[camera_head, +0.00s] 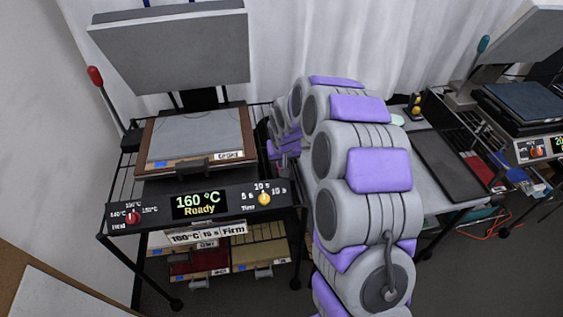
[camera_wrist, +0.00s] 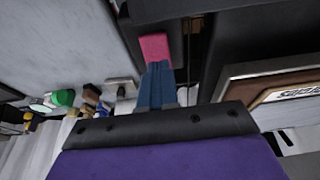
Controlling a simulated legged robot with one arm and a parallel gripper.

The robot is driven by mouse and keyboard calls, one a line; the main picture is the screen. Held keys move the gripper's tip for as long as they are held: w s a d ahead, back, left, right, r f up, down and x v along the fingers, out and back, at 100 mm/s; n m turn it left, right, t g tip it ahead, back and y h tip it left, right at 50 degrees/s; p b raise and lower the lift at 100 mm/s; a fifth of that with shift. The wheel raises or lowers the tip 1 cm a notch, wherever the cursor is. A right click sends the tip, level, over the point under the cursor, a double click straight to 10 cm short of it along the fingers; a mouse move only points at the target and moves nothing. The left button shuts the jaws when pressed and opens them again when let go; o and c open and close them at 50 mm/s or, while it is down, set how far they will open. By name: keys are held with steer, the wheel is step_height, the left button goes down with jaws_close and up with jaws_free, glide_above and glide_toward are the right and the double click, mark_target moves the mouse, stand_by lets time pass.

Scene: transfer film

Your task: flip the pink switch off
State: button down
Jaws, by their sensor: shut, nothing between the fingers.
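The pink switch (camera_wrist: 155,47) shows in the wrist view as a small pink block against a dark panel. My gripper (camera_wrist: 156,68) is shut and empty, its blue fingers pointing up at the switch. The fingertips overlap the lower edge of the switch in the picture; I cannot tell whether they touch it. In the head view my arm reaches to the right side of the heat press (camera_head: 195,140). The pink switch is not visible there, and the gripper end is hard to make out.
The press has a raised lid (camera_head: 175,50), a red-knobbed lever (camera_head: 95,76) and a front panel (camera_head: 200,206) reading 160 °C Ready. A side table (camera_head: 435,165) and a second press (camera_head: 525,105) stand to the right. Small bottles (camera_wrist: 64,98) show in the wrist view.

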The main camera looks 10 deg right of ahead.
steer(key=p+v, duration=0.2)
steer(key=v, duration=1)
steer(key=shift+p, duration=0.35)
steer(key=shift+w+d+r, duration=0.2)
steer(key=shift+w+d, duration=0.1)
steer(key=shift+w, duration=0.35)
steer(key=shift+b, duration=0.3)
